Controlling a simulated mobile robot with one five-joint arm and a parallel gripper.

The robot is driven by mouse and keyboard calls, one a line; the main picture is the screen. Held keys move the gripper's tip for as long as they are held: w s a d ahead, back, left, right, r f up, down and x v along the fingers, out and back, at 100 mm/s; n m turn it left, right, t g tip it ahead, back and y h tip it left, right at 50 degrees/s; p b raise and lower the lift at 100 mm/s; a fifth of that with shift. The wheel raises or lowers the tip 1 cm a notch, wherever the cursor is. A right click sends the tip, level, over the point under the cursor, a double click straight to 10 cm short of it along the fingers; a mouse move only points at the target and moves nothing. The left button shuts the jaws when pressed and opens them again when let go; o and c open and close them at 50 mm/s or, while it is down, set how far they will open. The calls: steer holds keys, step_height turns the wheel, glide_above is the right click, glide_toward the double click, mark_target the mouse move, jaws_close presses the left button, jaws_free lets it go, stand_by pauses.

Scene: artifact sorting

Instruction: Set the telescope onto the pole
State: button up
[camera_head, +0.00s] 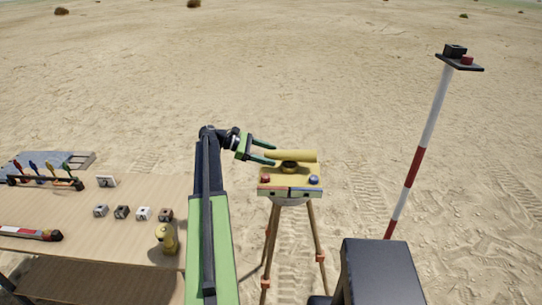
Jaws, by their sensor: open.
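The yellow telescope (300,156) lies level on top of a yellow instrument box (291,178) on a wooden tripod. My gripper (272,154) is open, with green fingers at the telescope's left end, one above and one below it in the picture. I cannot tell whether they touch it or how far it reaches between them. The red-and-white pole (418,155) stands to the right, leaning in the picture. A dark plate (466,66) on its top bears a small black block and a red piece.
A wooden table (75,210) at left holds several small cubes (143,213), a yellow object (167,238), a red-and-white tool (30,232) and a rack with coloured handles (45,180). The tripod (317,240) stands on sand. Open sand lies between tripod and pole.

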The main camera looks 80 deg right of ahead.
steer(key=p+v, duration=0.5)
steer(key=v, duration=1.1)
steer(key=shift+w+p, duration=0.2)
steer(key=shift+p, duration=0.2)
